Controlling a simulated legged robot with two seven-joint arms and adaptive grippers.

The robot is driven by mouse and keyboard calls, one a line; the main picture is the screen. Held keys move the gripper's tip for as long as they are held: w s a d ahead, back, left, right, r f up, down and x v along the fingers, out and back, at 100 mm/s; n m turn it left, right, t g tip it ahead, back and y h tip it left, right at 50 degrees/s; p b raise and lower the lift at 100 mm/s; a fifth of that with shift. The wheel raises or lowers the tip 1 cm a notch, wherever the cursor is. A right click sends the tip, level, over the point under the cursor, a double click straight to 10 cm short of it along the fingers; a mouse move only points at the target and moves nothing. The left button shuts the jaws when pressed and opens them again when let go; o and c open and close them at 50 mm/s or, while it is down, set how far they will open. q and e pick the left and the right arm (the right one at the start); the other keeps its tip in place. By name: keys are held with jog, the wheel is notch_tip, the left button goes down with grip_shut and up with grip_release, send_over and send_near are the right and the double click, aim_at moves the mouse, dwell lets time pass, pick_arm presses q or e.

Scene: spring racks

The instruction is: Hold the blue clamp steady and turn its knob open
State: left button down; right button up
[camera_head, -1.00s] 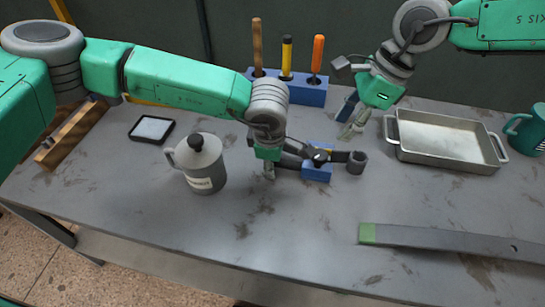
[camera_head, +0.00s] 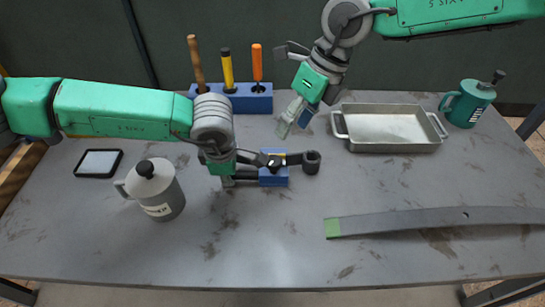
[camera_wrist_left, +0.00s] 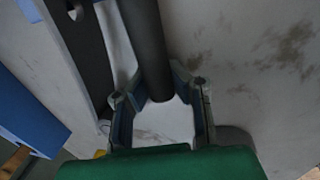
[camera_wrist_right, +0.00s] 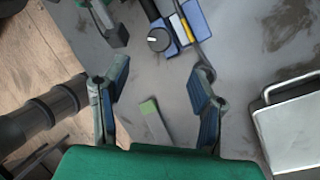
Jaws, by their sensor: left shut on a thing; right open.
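The blue clamp (camera_head: 273,179) stands on the grey table in the head view, with dark bars reaching left and right and a black knob (camera_head: 275,161) on top. My left gripper (camera_head: 228,180) is shut on a dark bar at the clamp's left side; the left wrist view shows this bar (camera_wrist_left: 142,40) between the fingers. My right gripper (camera_head: 293,121) is open and empty, above and behind the clamp, apart from it. In the right wrist view the clamp (camera_wrist_right: 196,18) and its knob (camera_wrist_right: 158,40) lie beyond the open fingers (camera_wrist_right: 157,95).
A blue rack (camera_head: 235,103) with upright tools stands behind. A grey pot (camera_head: 160,195) stands left, near a black-framed pad (camera_head: 98,163). A long bar (camera_head: 430,220) lies at front right.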

aim_at(274, 159)
jog(key=a+f+m, duration=0.1)
jog(key=f+m, duration=0.2)
jog(key=m, duration=0.5)
jog(key=a+f+m, duration=0.1)
jog(key=f+m, duration=0.2)
jog(key=m, duration=0.5)
jog(key=a+f+m, duration=0.1)
jog(key=f+m, duration=0.2)
jog(key=m, duration=0.6)
jog(key=shift+s+a+f, duration=0.2)
jog(key=shift+a+f, duration=0.1)
jog(key=shift+a, duration=0.1)
jog(key=c, duration=1.1)
